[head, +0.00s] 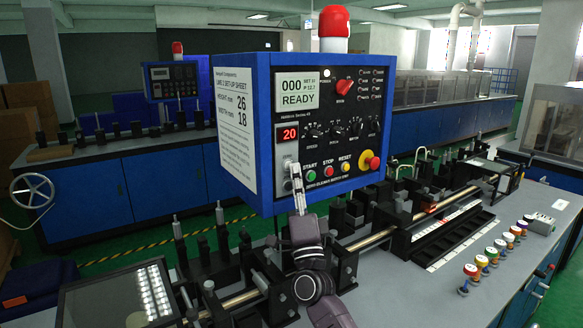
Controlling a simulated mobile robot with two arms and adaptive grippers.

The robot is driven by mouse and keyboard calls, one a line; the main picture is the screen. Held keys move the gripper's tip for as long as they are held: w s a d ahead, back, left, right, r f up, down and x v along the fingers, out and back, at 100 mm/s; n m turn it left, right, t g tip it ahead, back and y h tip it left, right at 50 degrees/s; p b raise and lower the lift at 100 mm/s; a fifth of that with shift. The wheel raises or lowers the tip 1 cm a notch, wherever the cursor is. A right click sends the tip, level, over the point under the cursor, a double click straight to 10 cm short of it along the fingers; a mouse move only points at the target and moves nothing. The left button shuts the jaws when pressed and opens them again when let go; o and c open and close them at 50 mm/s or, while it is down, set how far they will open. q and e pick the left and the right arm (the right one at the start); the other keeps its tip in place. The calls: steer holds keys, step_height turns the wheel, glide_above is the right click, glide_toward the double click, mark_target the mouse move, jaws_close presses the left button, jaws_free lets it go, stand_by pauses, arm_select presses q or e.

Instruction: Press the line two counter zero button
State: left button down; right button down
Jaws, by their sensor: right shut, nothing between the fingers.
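The blue control box (261,120) stands in the middle, with a set-up sheet (234,130) on its side that seems to read line 2. Its black front has a screen (297,93) showing 000 and READY, and a red counter display (288,134) showing 20. My right gripper (297,174) is shut and empty, pointing up at the panel's lower left, just below the counter display. A small pale plate (287,155) shows behind its tips; I cannot make out the counter zero button there or whether the tips touch. My left gripper is out of view.
Green start (311,175), red stop (328,171) and yellow reset (345,167) buttons and a red emergency stop (372,162) sit right of my gripper. A metal rod (372,240) and black fixtures lie below. Several colored-rimmed stamps (481,262) stand at right.

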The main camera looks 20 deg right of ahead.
steer(key=shift+s+a+f, duration=0.1)
steer(key=shift+s, duration=0.1)
stand_by(0.3)
steer(key=s+p, duration=0.2)
steer(key=s, duration=0.4)
steer(key=shift+d+p, duration=0.35)
steer(key=shift+d, duration=0.1)
stand_by(0.4)
